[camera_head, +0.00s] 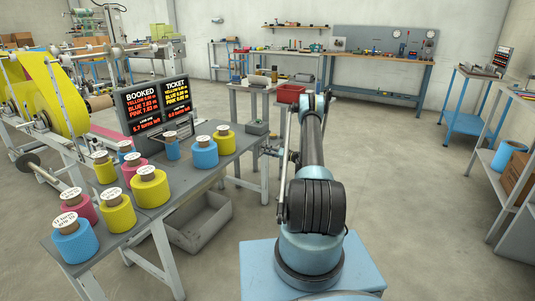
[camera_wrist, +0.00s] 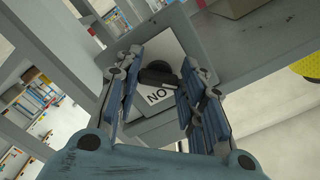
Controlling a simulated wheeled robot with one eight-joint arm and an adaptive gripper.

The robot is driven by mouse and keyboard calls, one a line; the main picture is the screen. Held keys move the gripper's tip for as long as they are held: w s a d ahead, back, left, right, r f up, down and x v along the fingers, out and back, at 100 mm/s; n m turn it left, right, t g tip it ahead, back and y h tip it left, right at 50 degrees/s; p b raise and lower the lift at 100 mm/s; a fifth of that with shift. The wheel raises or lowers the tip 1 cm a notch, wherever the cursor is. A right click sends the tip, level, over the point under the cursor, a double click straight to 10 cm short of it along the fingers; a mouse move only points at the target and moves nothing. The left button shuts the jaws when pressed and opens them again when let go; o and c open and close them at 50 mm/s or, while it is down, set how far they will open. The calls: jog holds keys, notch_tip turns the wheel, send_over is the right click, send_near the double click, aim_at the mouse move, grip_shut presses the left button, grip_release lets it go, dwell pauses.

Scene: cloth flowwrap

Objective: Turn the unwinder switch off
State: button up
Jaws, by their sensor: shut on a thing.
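The unwinder switch shows in the wrist view as a dark handle (camera_wrist: 157,77) on a pale plate (camera_wrist: 165,45). The plate bears lettering that reads "NO" from this angle, which is "ON" upside down. My gripper (camera_wrist: 161,68) has its two blue-padded fingers on either side of the dark handle and is shut on it. The right finger hides part of the knob. In the head view my arm reaches away past the table's right end, and the switch cannot be made out there.
A grey table (camera_head: 215,170) holds several blue, yellow and pink rolls. A screen reading BOOKED (camera_head: 142,105) stands behind them. A grey bin (camera_head: 200,222) sits under the table. A red tray (camera_head: 291,94) lies beyond my arm.

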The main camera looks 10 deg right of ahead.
jog(key=shift+o, duration=0.2)
jog(key=shift+a+f, duration=0.1)
jog(key=o, duration=1)
jog(key=shift+o, duration=0.2)
jog(key=v, duration=1.2)
